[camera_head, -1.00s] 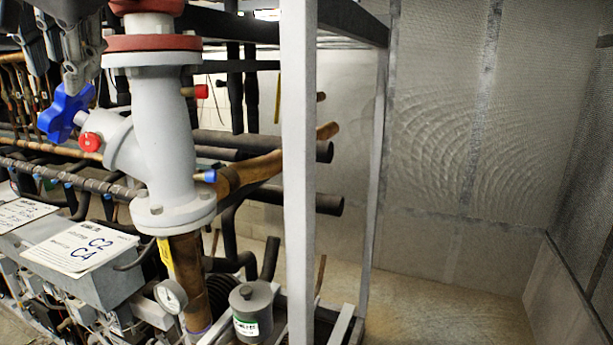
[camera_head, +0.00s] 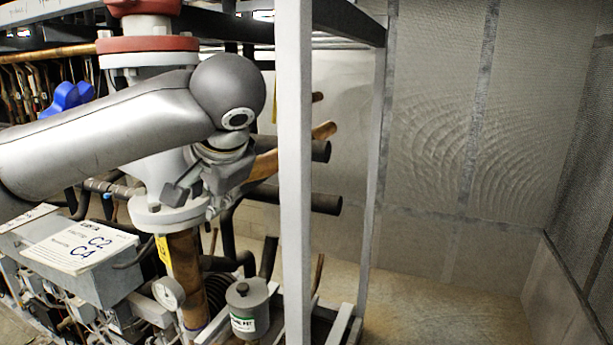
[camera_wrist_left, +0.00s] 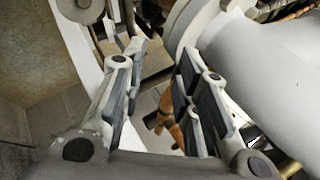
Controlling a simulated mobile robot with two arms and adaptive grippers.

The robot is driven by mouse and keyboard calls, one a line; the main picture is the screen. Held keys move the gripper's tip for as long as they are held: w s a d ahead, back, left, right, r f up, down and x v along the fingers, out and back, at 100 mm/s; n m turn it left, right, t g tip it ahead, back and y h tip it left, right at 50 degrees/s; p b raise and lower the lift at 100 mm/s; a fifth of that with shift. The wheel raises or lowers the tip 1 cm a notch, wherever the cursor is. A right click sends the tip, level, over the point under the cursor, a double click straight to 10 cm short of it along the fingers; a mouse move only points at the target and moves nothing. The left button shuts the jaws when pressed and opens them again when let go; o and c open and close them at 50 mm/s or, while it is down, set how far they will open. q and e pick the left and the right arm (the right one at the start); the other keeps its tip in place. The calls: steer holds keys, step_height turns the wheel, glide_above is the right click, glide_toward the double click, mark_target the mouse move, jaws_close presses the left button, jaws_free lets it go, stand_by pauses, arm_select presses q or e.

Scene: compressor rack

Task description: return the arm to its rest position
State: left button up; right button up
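My left arm comes in from the left in the head view, across the front of the grey valve body (camera_head: 160,172). My left gripper (camera_head: 193,204) points down in front of the valve's lower flange (camera_head: 155,215). In the left wrist view the left gripper's fingers (camera_wrist_left: 152,105) are apart with nothing between them. The valve's grey body (camera_wrist_left: 255,65) fills the right of that view, close beside the right finger. The blue valve handle (camera_head: 68,98) shows only partly behind my arm. My right gripper is in neither view.
A white upright post (camera_head: 295,170) stands just right of the gripper. A pressure gauge (camera_head: 168,292) and a grey canister (camera_head: 249,308) sit below. A label card (camera_head: 80,247) lies on a grey box at the left. Bare floor (camera_head: 440,295) lies right of the rack.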

arm_select(q)
steer(key=s+d+f+m+g+h, duration=0.1)
steer(key=s+d+f+h, duration=0.3)
steer(key=f, duration=0.6)
steer(key=s+d+f+m+g+h, duration=0.1)
steer(key=d+f, duration=0.4)
steer(key=f, duration=0.5)
steer(key=s+d+f+m+h, duration=0.1)
steer(key=s+d+f+h, duration=0.3)
steer(key=f, duration=0.6)
steer(key=s+a+f+n+g+y, duration=0.2)
steer(key=s+a+f+n+y, duration=0.45)
steer(key=s+a+f, duration=1.35)
step_height(320, 180, down, 32)
steer(key=s+d+n+g+h+b, duration=0.1)
steer(key=s+n+h+b, duration=0.1)
steer(key=b, duration=0.6)
steer(key=s+a+f+b, duration=0.1)
steer(key=s+f+b, duration=0.2)
steer(key=s+f, duration=0.5)
steer(key=s+a+f+g+b, duration=0.1)
steer(key=s+a+f+b, duration=0.1)
steer(key=s+f, duration=0.7)
step_height(320, 180, down, 6)
steer(key=shift+f+b, duration=0.1)
steer(key=shift+b, duration=0.65)
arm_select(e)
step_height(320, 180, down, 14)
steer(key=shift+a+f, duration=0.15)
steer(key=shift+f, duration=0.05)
